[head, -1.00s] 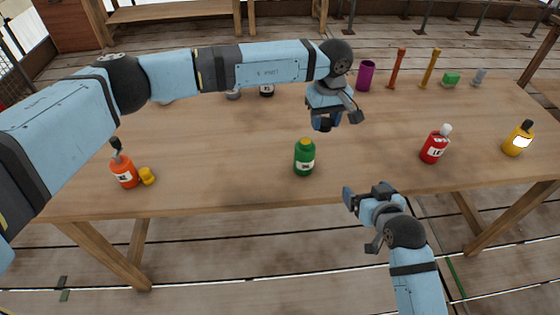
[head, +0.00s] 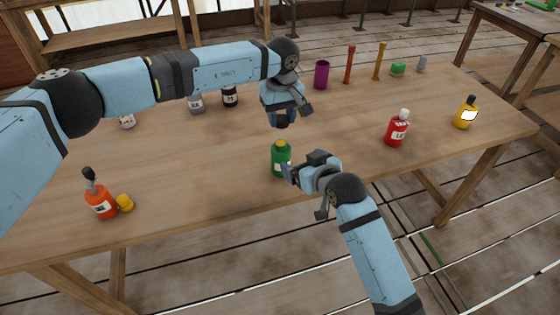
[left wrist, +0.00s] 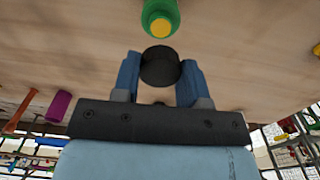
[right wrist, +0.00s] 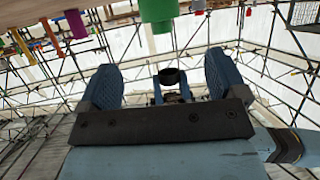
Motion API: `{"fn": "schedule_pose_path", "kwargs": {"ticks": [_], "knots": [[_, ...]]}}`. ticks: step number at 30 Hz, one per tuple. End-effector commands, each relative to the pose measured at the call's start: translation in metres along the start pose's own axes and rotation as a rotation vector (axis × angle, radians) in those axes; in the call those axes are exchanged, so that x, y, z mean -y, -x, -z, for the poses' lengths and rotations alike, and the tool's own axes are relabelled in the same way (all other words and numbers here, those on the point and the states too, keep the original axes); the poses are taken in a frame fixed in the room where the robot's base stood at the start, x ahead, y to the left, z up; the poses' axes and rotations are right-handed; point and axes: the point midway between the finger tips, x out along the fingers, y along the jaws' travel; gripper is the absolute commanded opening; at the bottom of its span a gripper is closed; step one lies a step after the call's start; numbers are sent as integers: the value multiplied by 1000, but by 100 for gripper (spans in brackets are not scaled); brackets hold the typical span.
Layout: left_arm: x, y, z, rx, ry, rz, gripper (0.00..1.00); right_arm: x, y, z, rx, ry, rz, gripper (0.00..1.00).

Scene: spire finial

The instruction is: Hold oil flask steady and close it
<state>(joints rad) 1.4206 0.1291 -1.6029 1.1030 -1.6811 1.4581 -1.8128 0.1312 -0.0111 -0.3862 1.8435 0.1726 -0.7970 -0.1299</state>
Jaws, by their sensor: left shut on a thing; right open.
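A green flask (head: 281,162) with a yellow top and a white label stands upright near the table's front edge. It also shows at the top of the left wrist view (left wrist: 160,18) and the right wrist view (right wrist: 156,14). My left gripper (head: 281,118) is above and behind it, shut on a round black cap (left wrist: 159,66) held apart from the flask. The cap also shows in the right wrist view (right wrist: 172,76). My right gripper (head: 304,192) is open and empty, close to the flask's right front side; one finger overlaps its label in the head view.
A red bottle (head: 397,130) and yellow bottle (head: 466,114) stand right. A purple cup (head: 321,74) and grey and black bottles (head: 230,96) are at the back. Table around the flask is clear.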

Motion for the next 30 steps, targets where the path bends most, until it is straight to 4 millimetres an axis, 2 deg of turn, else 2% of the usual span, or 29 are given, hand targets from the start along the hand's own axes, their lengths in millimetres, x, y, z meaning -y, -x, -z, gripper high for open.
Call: {"fn": "schedule_pose_path", "kwargs": {"ticks": [5,15,21,30], "knots": [[0,0,0,0,0,0,18,0,-14,0,0,-1,0,91],[0,0,0,0,0,0,18,0,-78,0,1,-1,0,91],[0,0,0,0,0,0,18,0,-106,0,0,-1,0,91],[0,0,0,0,0,0,18,0,-119,0,0,0,-1,91]]}}
